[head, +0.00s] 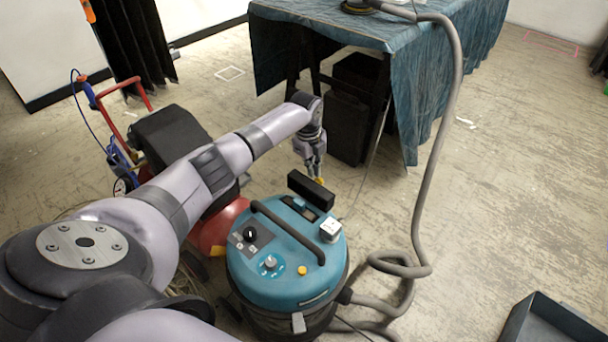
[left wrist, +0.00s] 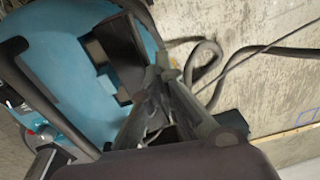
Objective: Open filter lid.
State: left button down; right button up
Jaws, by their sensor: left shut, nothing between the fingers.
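The blue vacuum cleaner (head: 275,275) stands on the floor in the head view; its blue top also fills the left of the left wrist view (left wrist: 62,62). The black filter lid (head: 312,189) stands raised at the far edge of the top, beside a dark recess with a small blue part in it. My left gripper (head: 317,178) is shut and empty, with its fingertips at the far side of the lid's upper edge. I cannot tell whether they touch it. My right gripper is not in view.
A black carry handle (head: 288,233) arches over the vacuum's top, with a white socket box (head: 330,229) beside it. A grey hose (head: 421,215) loops at the right. A red compressor (head: 217,228) stands close at left. A blue-draped table (head: 400,50) is behind.

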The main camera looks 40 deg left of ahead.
pick_arm(q)
notch_tip(320, 180, up, 11)
jog(key=shift+s+a+r, duration=0.2)
jog(key=shift+s+a, duration=0.1)
jog(key=shift+s, duration=0.15)
